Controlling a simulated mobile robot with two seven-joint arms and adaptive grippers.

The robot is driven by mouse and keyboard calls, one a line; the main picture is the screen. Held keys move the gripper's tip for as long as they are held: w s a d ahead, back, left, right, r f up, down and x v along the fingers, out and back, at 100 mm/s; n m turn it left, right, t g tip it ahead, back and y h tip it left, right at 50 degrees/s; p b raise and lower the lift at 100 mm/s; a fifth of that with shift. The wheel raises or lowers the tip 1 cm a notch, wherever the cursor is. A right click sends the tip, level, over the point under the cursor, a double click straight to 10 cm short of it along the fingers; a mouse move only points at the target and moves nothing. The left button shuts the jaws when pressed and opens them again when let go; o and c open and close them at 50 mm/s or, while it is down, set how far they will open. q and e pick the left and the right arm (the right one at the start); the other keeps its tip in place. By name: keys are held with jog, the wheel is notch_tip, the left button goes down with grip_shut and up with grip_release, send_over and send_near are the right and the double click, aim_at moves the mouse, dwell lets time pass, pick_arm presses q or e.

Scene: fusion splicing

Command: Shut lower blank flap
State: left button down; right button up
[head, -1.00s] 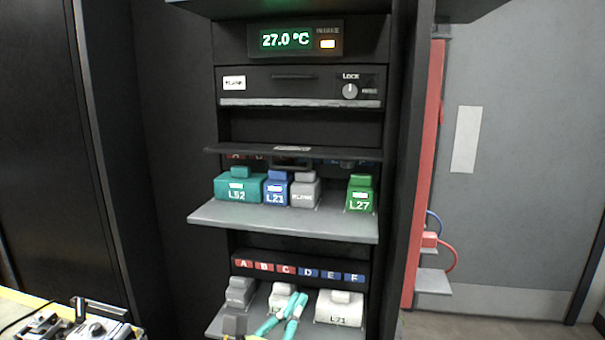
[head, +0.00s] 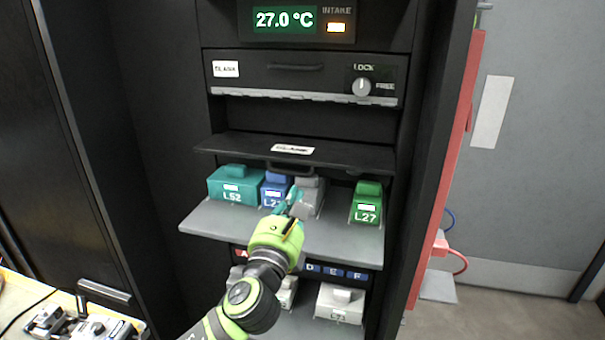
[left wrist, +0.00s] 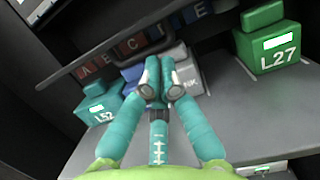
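The lower blank flap (head: 285,148) is a black panel with a white label and a handle, standing out nearly level above the upper shelf. In the left wrist view it is the dark bar (left wrist: 112,45) crossing above my fingers. My left gripper (head: 294,198) has its teal fingers in front of the grey block (head: 309,196) on that shelf, below the flap's front edge. In the left wrist view the fingertips (left wrist: 153,75) are together with nothing visible between them. Whether they touch the grey block is unclear. My right gripper is out of view.
The shelf (head: 335,240) also carries teal L52 (head: 235,187), blue (head: 275,190) and green L27 (head: 366,203) blocks. A lower shelf holds a white block (head: 340,303). Red cabinet side (head: 455,150) stands right.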

aim_at(293, 160)
pick_arm(q)
jog(key=x, duration=0.5)
jog(key=shift+w+f+p, duration=0.1)
jog(key=shift+f+p, duration=0.15)
jog(key=shift+p, duration=0.05)
jog(key=shift+w+d+r, duration=0.15)
jog(key=shift+w+r, duration=0.05)
jog(key=shift+w, duration=0.15)
jog(key=shift+w+d, duration=0.1)
jog(key=shift+w, duration=0.2)
jog(key=shift+r, duration=0.1)
jog(key=shift+s+r+p, duration=0.1)
jog(key=shift+r+p, duration=0.15)
jog(key=shift+p, duration=0.3)
